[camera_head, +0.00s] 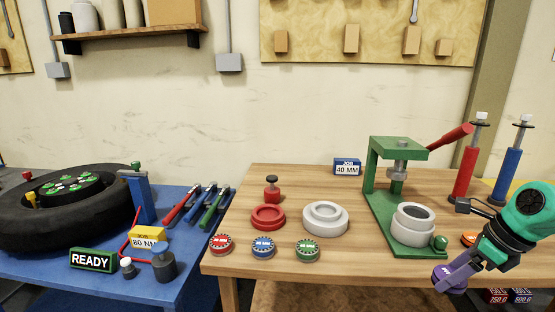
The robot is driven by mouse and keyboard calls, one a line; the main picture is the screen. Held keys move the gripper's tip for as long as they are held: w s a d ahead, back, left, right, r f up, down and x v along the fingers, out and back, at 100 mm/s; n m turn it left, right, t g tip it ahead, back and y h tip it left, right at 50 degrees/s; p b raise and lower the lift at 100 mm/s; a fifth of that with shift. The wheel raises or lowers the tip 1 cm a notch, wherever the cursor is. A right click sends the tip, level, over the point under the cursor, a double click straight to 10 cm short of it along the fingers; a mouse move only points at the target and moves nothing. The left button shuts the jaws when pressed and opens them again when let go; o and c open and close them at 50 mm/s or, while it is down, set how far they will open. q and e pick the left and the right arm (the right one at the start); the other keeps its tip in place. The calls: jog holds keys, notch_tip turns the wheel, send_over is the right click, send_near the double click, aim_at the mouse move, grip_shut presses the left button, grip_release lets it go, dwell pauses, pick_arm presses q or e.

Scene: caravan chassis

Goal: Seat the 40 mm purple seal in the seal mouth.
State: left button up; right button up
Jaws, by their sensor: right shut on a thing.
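My right gripper (463,270) comes in at the lower right, shut on a purple seal (443,280). The seal is held tilted, at the table's front right edge and in front of the press; fingers hide part of it. The green press (380,190) stands at the table's right with a red lever. A blue card (347,167) reads "40 MM". My left gripper is not in view.
Red, blue and green discs (263,246) line the front of the table. A red ring (268,216) and a white stepped ring (325,218) lie behind. A green knob (439,243) and an orange disc (468,239) are near the press. Red and blue jacks (466,172) stand right.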

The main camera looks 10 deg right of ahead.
jog(key=shift+a+f+n, duration=0.35)
jog(key=shift+f+n, duration=0.05)
jog(key=shift+f, duration=0.05)
jog(key=a+f+n+g+p, duration=0.1)
jog(key=a+f+n+g, duration=0.1)
jog(key=a+n, duration=0.6)
jog(key=a+f+n+g+h+p, duration=0.1)
jog(key=a+f+n+g, duration=0.1)
jog(key=a+n, duration=0.7)
jog(key=s+a+f+n+g+h+p, duration=0.1)
jog(key=a+f+n+g, duration=0.2)
jog(key=a+n, duration=0.6)
jog(key=n+g, duration=0.1)
jog(key=n, duration=0.2)
jog(key=shift+a+n+g, duration=0.25)
jog(key=shift+n+g, duration=0.05)
jog(key=shift+n, duration=0.1)
